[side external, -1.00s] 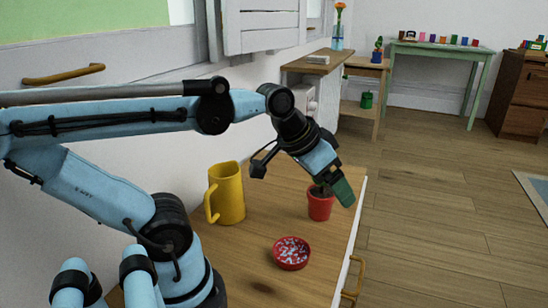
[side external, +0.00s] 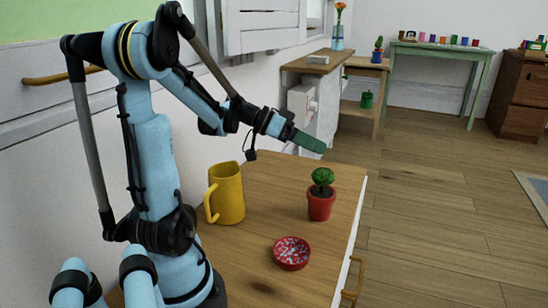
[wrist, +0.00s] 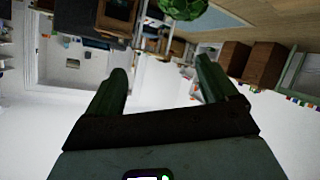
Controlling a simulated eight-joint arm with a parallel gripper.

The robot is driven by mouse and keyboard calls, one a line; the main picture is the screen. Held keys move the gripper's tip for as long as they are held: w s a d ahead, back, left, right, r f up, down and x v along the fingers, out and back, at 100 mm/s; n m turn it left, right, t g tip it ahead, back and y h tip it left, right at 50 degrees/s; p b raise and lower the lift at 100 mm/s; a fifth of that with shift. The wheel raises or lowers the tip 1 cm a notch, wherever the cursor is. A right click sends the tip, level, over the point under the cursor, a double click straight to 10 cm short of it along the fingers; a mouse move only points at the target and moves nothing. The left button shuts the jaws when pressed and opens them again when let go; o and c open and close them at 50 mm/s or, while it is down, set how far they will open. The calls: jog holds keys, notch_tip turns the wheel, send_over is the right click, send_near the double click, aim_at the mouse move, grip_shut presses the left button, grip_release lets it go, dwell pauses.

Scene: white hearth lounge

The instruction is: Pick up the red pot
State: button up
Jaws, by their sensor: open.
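The red pot (side external: 320,206) stands upright on the wooden cabinet top, near its right edge, with a round green plant (side external: 323,176) in it. My gripper (side external: 322,146) is above and behind the pot in the side view, apart from it, with green fingers pointing right and slightly down. In the wrist view my gripper (wrist: 163,75) shows two green fingers spread apart with nothing between them. The green plant (wrist: 183,8) shows at the top edge of the wrist view; the pot itself is not clear there.
A yellow pitcher (side external: 228,195) stands left of the pot on the cabinet top (side external: 270,185). A red bowl (side external: 292,253) with small pale pieces lies in front of the pot. The wall is close on the left; open floor lies to the right.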

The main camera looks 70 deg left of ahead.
aim_at(323, 176)
jog(key=shift+t, duration=0.3)
jog(key=shift+w+d+f, duration=0.2)
jog(key=shift+w+f, duration=0.4)
jog(key=shift+f, duration=0.95)
jog(key=shift+w+d+f, duration=0.25)
jog(key=shift+w+f, duration=0.35)
jog(key=shift+f, duration=0.9)
jog(key=shift+w+d+f, duration=0.2)
jog(key=shift+w+f, duration=0.4)
jog(key=shift+f, duration=0.95)
grip_shut()
